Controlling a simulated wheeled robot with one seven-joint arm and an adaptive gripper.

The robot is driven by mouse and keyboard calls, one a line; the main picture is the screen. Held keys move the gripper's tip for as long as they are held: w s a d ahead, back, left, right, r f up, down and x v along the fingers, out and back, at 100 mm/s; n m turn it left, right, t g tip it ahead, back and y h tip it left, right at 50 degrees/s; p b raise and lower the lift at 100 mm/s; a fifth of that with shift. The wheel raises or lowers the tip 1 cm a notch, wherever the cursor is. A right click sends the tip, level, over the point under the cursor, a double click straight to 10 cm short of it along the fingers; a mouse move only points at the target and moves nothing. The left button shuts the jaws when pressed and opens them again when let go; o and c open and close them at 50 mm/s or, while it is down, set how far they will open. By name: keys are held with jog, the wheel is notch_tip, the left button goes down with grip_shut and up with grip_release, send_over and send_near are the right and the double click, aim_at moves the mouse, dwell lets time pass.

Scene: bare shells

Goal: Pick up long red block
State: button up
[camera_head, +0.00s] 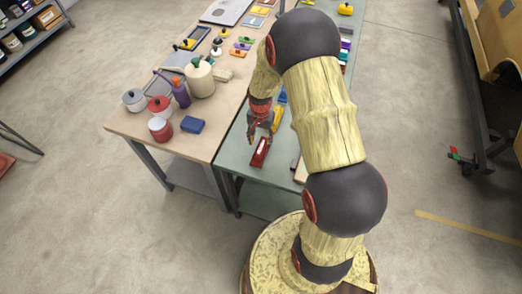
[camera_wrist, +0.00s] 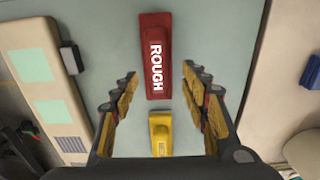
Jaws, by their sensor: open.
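The long red block (camera_wrist: 155,75) lies on the green table, with the white word "ROUGH" along its top. In the wrist view it is upright in the picture, ahead of and between the open fingers of my gripper (camera_wrist: 158,90). The head view shows the red block (camera_head: 261,152) near the table's front edge. There my gripper (camera_head: 262,128) hangs above and just behind it, pointing down. The fingers are spread wide and apart from the block, and nothing is between them in their grip.
A yellow block (camera_wrist: 161,133) lies close to the red block's end. A pale panel with green patches (camera_wrist: 45,85) lies to the left in the wrist view. Bare green surface flanks the red block.

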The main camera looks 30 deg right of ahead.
aim_at(261, 146)
jog(key=f, duration=0.4)
jog(key=shift+s+f, duration=0.3)
jog(key=shift+f, duration=0.1)
jog(key=shift+c, duration=0.5)
grip_shut()
